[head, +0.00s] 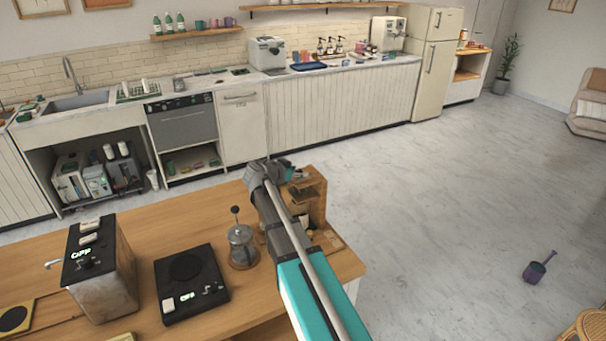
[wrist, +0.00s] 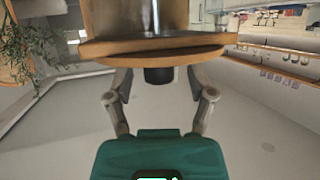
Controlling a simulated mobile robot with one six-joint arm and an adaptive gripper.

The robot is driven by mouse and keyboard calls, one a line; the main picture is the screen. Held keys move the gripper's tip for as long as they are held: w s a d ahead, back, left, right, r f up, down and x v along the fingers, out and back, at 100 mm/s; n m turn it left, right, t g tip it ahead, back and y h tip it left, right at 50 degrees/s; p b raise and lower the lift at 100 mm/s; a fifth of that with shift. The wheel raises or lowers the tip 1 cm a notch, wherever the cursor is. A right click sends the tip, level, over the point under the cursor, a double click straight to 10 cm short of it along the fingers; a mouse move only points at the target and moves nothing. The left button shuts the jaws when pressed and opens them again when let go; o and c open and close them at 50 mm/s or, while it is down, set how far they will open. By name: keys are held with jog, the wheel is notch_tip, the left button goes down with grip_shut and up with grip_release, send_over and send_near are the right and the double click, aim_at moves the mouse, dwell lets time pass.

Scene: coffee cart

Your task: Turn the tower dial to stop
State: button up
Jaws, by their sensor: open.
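A wooden tower (head: 316,200) stands at the right end of the wooden counter, partly hidden by my arm. In the wrist view a wooden tower shelf (wrist: 150,48) with a rounded edge fills the top middle. A short dark cylinder (wrist: 158,76), possibly the dial, shows just below that shelf, between my fingers. Its markings and setting cannot be read. My gripper (head: 278,172) is at the top of the tower in the head view. In the wrist view the gripper (wrist: 160,88) is open, with one finger on each side of the cylinder. Contact cannot be told.
A French press (head: 241,246), a black hot plate (head: 191,284) and a metal boiler (head: 105,285) with an OFF display stand left of my arm. The wooden counter (head: 185,222) is clear behind them. A purple scoop-like object (head: 537,270) lies on the open floor at right.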

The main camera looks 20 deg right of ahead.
jog(key=shift+w+d+f, duration=0.1)
jog(key=shift+d+f, duration=0.05)
jog(key=shift+d, duration=0.1)
